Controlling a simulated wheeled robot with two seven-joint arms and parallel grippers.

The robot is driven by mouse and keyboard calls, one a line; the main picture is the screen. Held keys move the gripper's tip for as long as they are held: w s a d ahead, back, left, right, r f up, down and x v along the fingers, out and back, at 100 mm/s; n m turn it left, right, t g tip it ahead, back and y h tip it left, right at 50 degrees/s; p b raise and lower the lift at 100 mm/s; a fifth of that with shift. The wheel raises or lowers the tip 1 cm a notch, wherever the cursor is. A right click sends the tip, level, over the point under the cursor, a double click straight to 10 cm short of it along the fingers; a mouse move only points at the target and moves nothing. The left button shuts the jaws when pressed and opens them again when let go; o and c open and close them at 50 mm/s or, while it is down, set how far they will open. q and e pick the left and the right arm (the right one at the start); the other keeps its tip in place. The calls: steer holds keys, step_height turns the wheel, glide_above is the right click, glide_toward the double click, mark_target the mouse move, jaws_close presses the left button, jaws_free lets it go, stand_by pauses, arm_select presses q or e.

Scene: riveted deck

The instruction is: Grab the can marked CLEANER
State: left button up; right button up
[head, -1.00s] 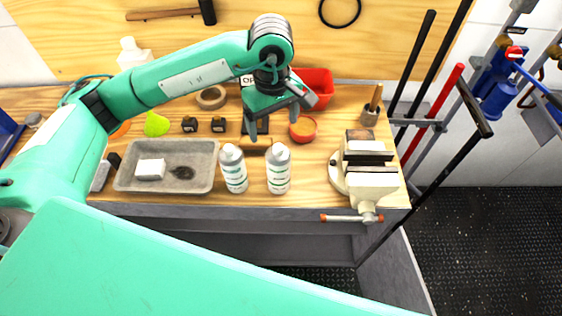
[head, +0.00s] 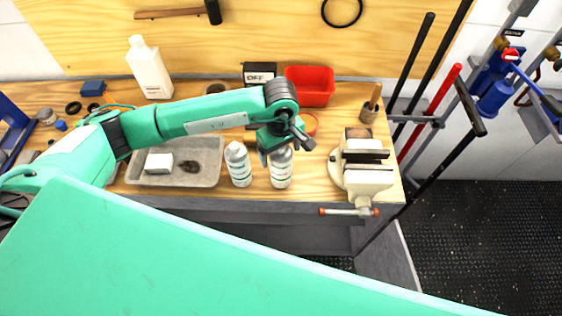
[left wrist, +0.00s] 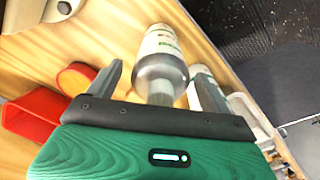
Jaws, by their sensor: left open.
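Two white cans with grey-green lettering stand upright side by side near the bench's front edge, a left can (head: 238,166) and a right can (head: 281,172). The lettering is too small or blurred to read. My left gripper (head: 284,151) is open just above and behind the right can, partly covering its top. In the left wrist view the fingers of my left gripper (left wrist: 157,70) are spread, and the right can (left wrist: 162,45) lies between and beyond them. The left can (left wrist: 206,88) is partly hidden behind one finger. My right gripper is not in view.
A grey tray (head: 212,172) with a white block (head: 158,163) is left of the cans. A vise (head: 366,175) stands to the right. A red bin (head: 310,88), an OFF-marked box (head: 259,70) and a white bottle (head: 149,70) stand behind.

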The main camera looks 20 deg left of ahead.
arm_select(q)
steer(key=c, duration=1.6)
steer(key=shift+c, duration=0.2)
